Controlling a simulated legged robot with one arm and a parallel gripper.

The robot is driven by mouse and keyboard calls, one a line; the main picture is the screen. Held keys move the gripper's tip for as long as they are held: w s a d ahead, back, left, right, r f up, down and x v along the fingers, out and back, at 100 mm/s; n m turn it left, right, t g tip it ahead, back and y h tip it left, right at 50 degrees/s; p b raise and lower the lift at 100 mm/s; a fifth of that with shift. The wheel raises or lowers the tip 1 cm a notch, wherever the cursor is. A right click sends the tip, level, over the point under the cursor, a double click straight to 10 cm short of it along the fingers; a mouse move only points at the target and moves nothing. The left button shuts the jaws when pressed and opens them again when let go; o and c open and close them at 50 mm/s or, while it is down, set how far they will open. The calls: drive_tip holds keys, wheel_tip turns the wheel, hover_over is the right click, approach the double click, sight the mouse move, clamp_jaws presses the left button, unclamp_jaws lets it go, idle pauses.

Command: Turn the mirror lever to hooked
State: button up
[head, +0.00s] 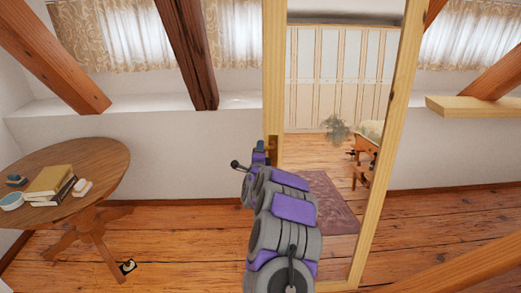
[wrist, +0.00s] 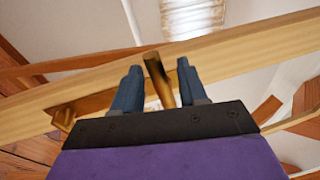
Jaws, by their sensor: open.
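The tall mirror (head: 398,130) has a light wooden frame and stands upright in front of me in the head view. A brown-gold lever (wrist: 158,80) sticks out from its frame in the wrist view. My gripper (wrist: 159,85) is open, with one dark blue finger on each side of the lever. I cannot tell whether either finger touches it. A small brass-coloured piece (wrist: 65,118) sits farther left along the frame in the wrist view.
A round wooden table (head: 100,155) with books (head: 50,181) and a bowl (head: 11,201) stands at left. Sloping timber beams (head: 185,50) cross the room, one low at the right front. A wooden shelf (head: 465,108) is at right. Plank floor (head: 190,235) between table and mirror is mostly clear.

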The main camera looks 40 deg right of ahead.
drive_tip(key=p+v, duration=0.2)
drive_tip(key=v, duration=1.3)
drive_tip(key=shift+s+a, duration=0.2)
drive_tip(key=shift+s, duration=0.2)
drive_tip(key=shift+f, duration=0.1)
